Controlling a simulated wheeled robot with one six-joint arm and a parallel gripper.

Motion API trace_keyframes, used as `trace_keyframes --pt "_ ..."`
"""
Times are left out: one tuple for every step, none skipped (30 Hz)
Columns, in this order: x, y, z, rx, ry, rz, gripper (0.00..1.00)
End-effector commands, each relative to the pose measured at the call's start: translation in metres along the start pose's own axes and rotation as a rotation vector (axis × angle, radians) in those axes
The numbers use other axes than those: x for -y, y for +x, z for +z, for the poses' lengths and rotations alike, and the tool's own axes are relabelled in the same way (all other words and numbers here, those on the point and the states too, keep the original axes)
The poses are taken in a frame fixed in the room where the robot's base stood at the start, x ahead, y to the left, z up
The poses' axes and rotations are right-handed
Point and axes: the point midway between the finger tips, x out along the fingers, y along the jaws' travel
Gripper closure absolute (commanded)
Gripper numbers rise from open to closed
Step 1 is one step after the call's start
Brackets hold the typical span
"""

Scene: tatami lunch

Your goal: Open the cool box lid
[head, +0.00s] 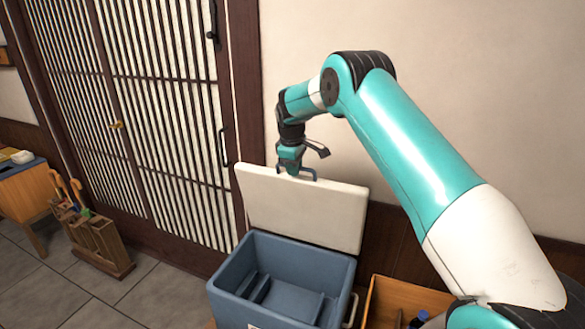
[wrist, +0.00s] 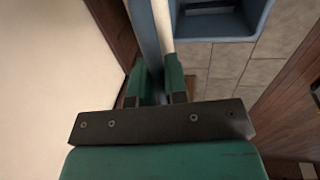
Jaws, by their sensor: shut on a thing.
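The cool box (head: 290,283) is a blue box at the lower middle of the head view, with its inside showing. Its cream lid (head: 310,207) stands raised at the back of the box, nearly upright. Part of the blue box (wrist: 215,20) shows beyond.
A wooden crate (head: 376,305) with dark items stands right of the box. A wooden umbrella stand (head: 98,238) and a small table (head: 22,188) are at left. A slatted sliding door (head: 165,110) and a plain wall are behind. Tiled floor (head: 125,290) is clear left of the box.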

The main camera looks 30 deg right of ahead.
Motion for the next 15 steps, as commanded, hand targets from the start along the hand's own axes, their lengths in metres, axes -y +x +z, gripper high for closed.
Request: trace_keyframes --pt "0.0013 0.003 0.0027 0.01 0.005 -0.006 1.0" --pt "0.0018 0.0031 0.0023 0.011 0.004 -0.007 1.0" --pt "0.0024 0.0033 0.0018 0.011 0.004 -0.007 1.0" --pt "0.0028 0.0034 0.0016 0.011 0.003 -0.007 1.0" --pt "0.0031 0.0034 0.0013 0.011 0.003 -0.008 1.0" --pt "0.0034 0.0036 0.0011 0.012 0.002 -0.008 0.84" --pt "0.0036 0.0036 0.001 0.012 0.002 -0.008 0.77" --pt "0.0037 0.0036 0.0008 0.011 0.002 -0.008 0.7" --pt "0.0037 0.0034 0.0005 0.011 0.001 -0.008 0.62" --pt "0.0037 0.0032 0.0003 0.01 0.001 -0.007 0.62" --pt "0.0036 0.003 0.0002 0.009 0.001 -0.007 0.62" --pt "0.0034 0.0027 0.0 0.009 0.001 -0.006 0.62" --pt "0.0033 0.0026 0.0 0.008 0.001 -0.006 0.62" --pt "0.0032 0.0025 0.0 0.008 0.001 -0.006 0.62" --pt "0.003 0.0024 0.0001 0.008 0.001 -0.005 0.62"
